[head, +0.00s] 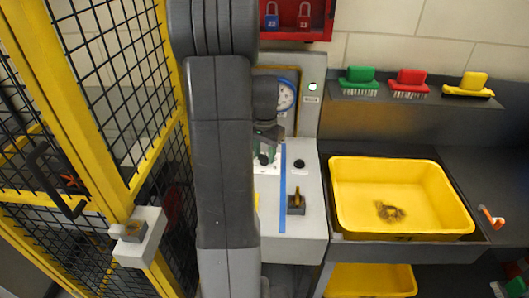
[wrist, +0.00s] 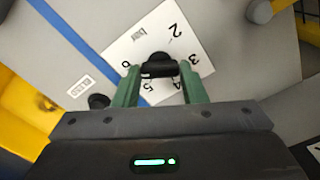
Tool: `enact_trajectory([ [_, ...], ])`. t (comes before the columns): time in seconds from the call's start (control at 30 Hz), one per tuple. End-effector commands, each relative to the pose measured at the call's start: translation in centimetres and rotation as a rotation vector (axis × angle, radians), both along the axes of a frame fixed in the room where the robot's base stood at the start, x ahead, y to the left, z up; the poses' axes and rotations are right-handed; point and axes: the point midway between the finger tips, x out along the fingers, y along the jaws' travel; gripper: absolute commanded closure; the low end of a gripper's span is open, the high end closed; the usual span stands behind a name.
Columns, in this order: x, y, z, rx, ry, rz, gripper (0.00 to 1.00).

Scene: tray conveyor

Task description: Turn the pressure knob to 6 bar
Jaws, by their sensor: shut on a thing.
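The black pressure knob (wrist: 158,64) sits on a white scale plate (wrist: 127,42) printed with numbers; 2, 3, 4, 5 and 6 can be read in the wrist view. My gripper (wrist: 159,72) has its green fingers shut on the knob, one at each side. Which number the knob points to is hard to tell. In the head view my gripper (head: 266,149) is at the panel, and my arm hides part of it. A round pressure gauge (head: 286,94) shows partly behind my arm; its reading is too small to tell.
A blue stripe (head: 282,190), a black button (head: 299,164) and a switch with a yellow lever (head: 296,202) are on the grey panel. A yellow mesh fence (head: 110,110) stands left. A yellow tray (head: 345,215) and several brushes (head: 408,82) are right.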

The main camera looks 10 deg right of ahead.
Motion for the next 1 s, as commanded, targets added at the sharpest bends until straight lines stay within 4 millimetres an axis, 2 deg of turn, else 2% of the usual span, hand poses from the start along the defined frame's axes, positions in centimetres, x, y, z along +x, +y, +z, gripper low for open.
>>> enact_trajectory([
  [0.17, 0.1, 0.0, 0.1, -0.001, -0.004, -0.001, 0.85],
  [0.2, 0.1, 0.0, 0.1, -0.001, -0.004, -0.001, 0.58],
  [0.3, 0.1, 0.0, 0.1, -0.001, -0.004, -0.001, 0.4],
  [0.67, 0.1, 0.0, 0.5, -0.001, -0.004, 0.0, 0.4],
  [0.77, 0.1, 0.0, 1.7, -0.001, -0.005, 0.0, 0.4],
  [1.0, 0.2, 0.0, 7.1, -0.002, -0.008, 0.0, 0.4],
])
